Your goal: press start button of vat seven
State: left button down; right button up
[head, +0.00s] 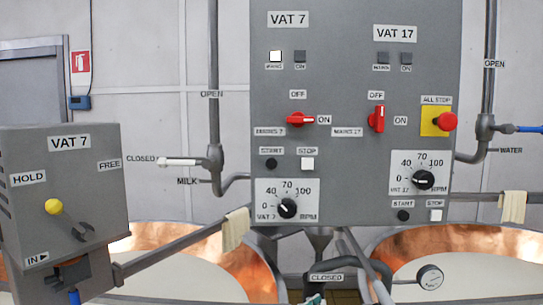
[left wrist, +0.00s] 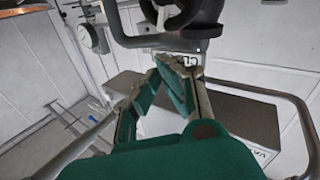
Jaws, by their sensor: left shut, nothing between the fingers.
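The grey control panel (head: 345,75) faces me in the head view. On its left half, under the VAT 7 label (head: 288,19), the black round START button (head: 271,164) sits beside the white STOP button (head: 307,163). The red MAINS 7 switch (head: 300,120) lies horizontal towards ON. The VAT 7 mains lamp (head: 275,56) is lit; the ON lamp (head: 300,57) is dark. My left gripper (left wrist: 176,62) shows in the left wrist view, its green fingers shut and empty. It is away from the START button. My right gripper is not in view.
The VAT 17 half has its own START button (head: 403,215) and a red ALL STOP button (head: 447,121). A VAT 7 lever box (head: 70,165) stands at left. Pipes, a rail with cloths (head: 236,230) and copper vats (head: 160,245) lie around and below the panel.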

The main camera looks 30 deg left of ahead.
aim_at(267, 167)
pick_arm(q)
jog(key=s+a+r+n+t+y+p, duration=0.1)
jog(key=s+a+r+t+y, duration=0.1)
jog(key=r, duration=0.9)
jog(key=s+a+r+n+t+y+p, duration=0.1)
jog(key=s+a+r+n+t+y, duration=0.1)
jog(key=r, duration=1)
jog(key=s+a+r+n+t+y+p, duration=0.1)
jog(key=s+a+r+n+t+y, duration=0.1)
jog(key=s+r, duration=0.4)
notch_tip(267, 167, up, 5)
jog(key=shift+a+r+t+y, duration=0.15)
jog(key=shift+a+t+y, duration=0.45)
jog(key=shift+a, duration=0.6)
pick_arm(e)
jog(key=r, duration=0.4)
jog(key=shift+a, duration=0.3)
pick_arm(q)
jog(key=shift+w, duration=0.1)
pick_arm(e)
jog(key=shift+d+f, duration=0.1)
